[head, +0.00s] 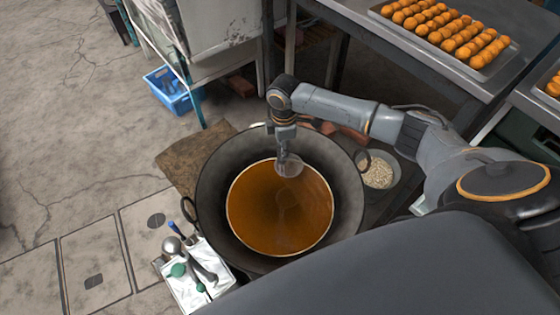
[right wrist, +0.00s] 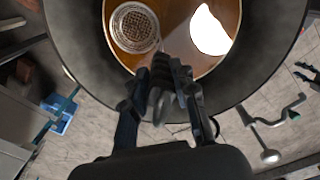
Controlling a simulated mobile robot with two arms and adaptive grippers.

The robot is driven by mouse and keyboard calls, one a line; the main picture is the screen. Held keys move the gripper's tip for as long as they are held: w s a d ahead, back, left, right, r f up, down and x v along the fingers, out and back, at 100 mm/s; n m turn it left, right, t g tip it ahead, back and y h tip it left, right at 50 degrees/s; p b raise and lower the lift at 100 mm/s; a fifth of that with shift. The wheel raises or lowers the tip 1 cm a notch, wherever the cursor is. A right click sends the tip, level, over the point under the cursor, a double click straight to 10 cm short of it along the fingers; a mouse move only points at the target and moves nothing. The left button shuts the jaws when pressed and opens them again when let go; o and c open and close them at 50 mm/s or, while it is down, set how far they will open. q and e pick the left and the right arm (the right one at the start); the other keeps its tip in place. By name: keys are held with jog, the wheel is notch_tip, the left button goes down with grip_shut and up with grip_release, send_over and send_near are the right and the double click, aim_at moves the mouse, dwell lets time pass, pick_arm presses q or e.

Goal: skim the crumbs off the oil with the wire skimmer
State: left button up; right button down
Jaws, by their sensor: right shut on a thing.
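A large dark wok (head: 215,185) holds a round pool of amber oil (head: 270,220). My right gripper (head: 283,148) is over the back part of the wok, shut on the handle of the wire skimmer (head: 289,166). The skimmer's round mesh head hangs over the back edge of the oil; I cannot tell whether it touches the surface. In the right wrist view the gripper (right wrist: 168,75) closes around the dark handle, and the mesh head (right wrist: 134,27) looks empty against the oil. No crumbs can be made out on the oil.
A bowl of pale grains (head: 378,172) stands right of the wok. A tray of fried balls (head: 490,68) is on the table at upper right. A blue crate (head: 170,92) stands on the floor behind.

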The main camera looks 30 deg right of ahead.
notch_tip(320, 180, up, 6)
jog(key=p, duration=0.5)
jog(key=shift+f, duration=0.1)
